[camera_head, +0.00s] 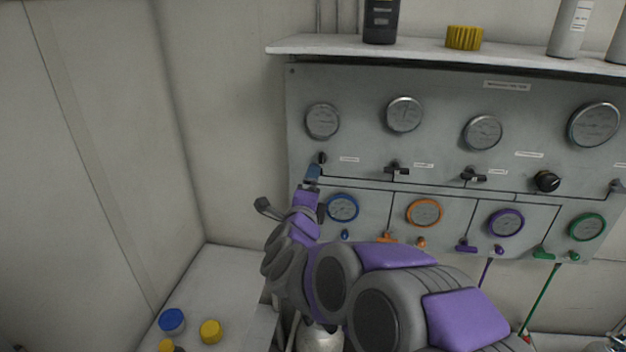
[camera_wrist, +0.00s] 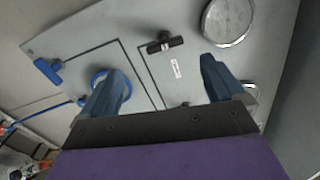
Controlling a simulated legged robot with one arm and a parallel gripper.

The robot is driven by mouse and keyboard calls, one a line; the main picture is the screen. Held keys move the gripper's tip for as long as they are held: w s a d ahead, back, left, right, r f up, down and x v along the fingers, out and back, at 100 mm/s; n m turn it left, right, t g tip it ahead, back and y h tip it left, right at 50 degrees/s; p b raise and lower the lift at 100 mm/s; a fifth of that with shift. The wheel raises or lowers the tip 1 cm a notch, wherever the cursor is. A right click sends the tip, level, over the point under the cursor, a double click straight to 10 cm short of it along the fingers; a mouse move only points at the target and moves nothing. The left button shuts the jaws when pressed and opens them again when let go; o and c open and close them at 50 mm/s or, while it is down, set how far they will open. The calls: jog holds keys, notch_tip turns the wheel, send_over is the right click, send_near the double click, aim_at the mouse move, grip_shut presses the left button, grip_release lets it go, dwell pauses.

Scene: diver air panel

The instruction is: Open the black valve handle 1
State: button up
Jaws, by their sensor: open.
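The black valve handle 1 (camera_head: 321,158) is the leftmost black handle in the panel's upper row, partly hidden by my gripper in the head view. In the wrist view this handle (camera_wrist: 165,43) is a black T-shaped bar beside a white label, pointing roughly across from finger to finger. My gripper (camera_head: 312,173) is just in front of it. In the wrist view my gripper (camera_wrist: 158,72) has its two blue fingers wide apart and nothing between them. The handle appears beyond the fingers, toward the top of that picture; contact cannot be seen.
The grey panel (camera_head: 360,90) carries other black handles (camera_head: 397,168), (camera_head: 473,176), gauges and coloured valves. The blue gauge (camera_head: 342,207) is close below my gripper. A shelf (camera_head: 420,48) with bottles juts out above. Blue and yellow caps lie on the lower-left counter (camera_head: 222,275).

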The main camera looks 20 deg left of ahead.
jog(key=shift+v, duration=2.65)
jog(key=shift+a, duration=0.1)
jog(key=shift+c, duration=0.2)
